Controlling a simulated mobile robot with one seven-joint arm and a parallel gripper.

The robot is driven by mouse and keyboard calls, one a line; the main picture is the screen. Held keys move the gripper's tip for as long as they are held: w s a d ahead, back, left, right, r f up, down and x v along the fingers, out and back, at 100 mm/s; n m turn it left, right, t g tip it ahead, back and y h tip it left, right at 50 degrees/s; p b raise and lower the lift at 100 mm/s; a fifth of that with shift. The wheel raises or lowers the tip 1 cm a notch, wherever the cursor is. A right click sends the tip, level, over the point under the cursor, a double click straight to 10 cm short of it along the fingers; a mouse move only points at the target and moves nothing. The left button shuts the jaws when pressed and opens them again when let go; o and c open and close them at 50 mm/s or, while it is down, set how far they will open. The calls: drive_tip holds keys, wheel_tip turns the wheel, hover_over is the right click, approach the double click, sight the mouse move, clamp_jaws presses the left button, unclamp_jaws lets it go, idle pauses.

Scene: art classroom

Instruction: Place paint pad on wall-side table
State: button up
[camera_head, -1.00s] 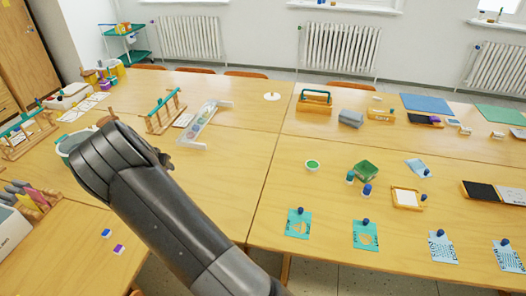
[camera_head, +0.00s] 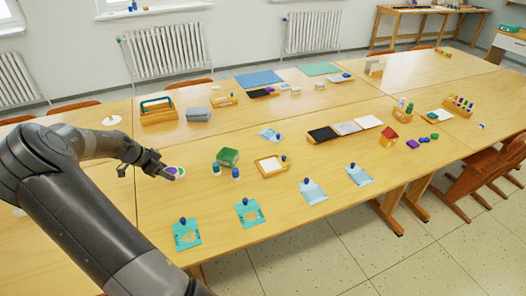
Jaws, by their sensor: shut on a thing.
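My gripper (camera_head: 150,165) is at the left of the view, over the front-left of the big table group. Its fingers are shut on a small purple piece, which looks like the paint pad (camera_head: 171,170). A narrow wooden table (camera_head: 425,11) stands against the far wall at the upper right, with small items on top. It looks like the wall-side table and is far from my gripper.
Wooden chairs (camera_head: 490,165) stand at the right. The tiled floor (camera_head: 330,260) in front is open.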

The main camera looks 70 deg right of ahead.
drive_tip(key=s+d+m+g+y, duration=0.1)
drive_tip(key=s+d+m, duration=0.2)
drive_tip(key=s+d, duration=0.3)
hover_over(170, 192)
drive_tip(key=w+a, duration=0.1)
drive_tip(key=f, duration=0.6)
drive_tip(key=shift+w+a+f, duration=0.1)
drive_tip(key=shift+w+f, duration=0.05)
drive_tip(key=shift+w, duration=0.05)
drive_tip(key=shift+f, duration=2.05)
drive_tip(key=o, duration=1)
drive_tip(key=shift+f, duration=0.1)
drive_tip(key=shift+o, duration=0.2)
